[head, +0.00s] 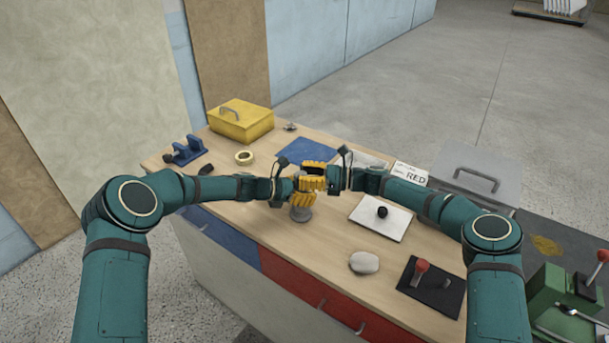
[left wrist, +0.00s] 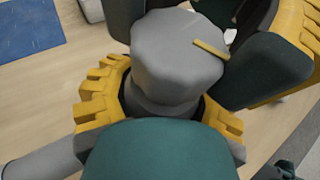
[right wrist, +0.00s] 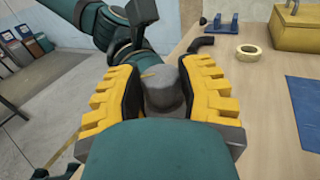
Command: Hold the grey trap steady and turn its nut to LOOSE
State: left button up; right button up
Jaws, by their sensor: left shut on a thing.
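The grey trap (head: 301,214) stands upright on the bench, its lower body showing below my grippers in the head view. My left gripper (head: 302,199) is shut on the trap's body. Above it, the grey faceted nut (left wrist: 178,60) carries a short yellow mark on top. My right gripper (head: 314,177) has its yellow-backed fingers on either side of the nut, which also shows in the right wrist view (right wrist: 163,98). Its pads look close to the nut but not clamped. LOOSE lettering cannot be made out.
A yellow box (head: 240,122), blue bracket (head: 186,150) and tape roll (head: 244,157) lie at the back left. A white plate with black knob (head: 381,212), pale stone (head: 364,263) and red-knobbed lever (head: 421,266) are to the right. The near middle bench is clear.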

jog(key=c, duration=0.4)
jog(key=shift+o, duration=0.2)
jog(key=shift+s+m+t+h, duration=0.1)
jog(key=shift+m+t+h, duration=0.6)
jog(key=shift+m+t, duration=1.2)
jog(key=shift+n+t, duration=0.3)
jog(key=shift+t, duration=0.1)
jog(key=o, duration=1.2)
jog(key=v, duration=1.2)
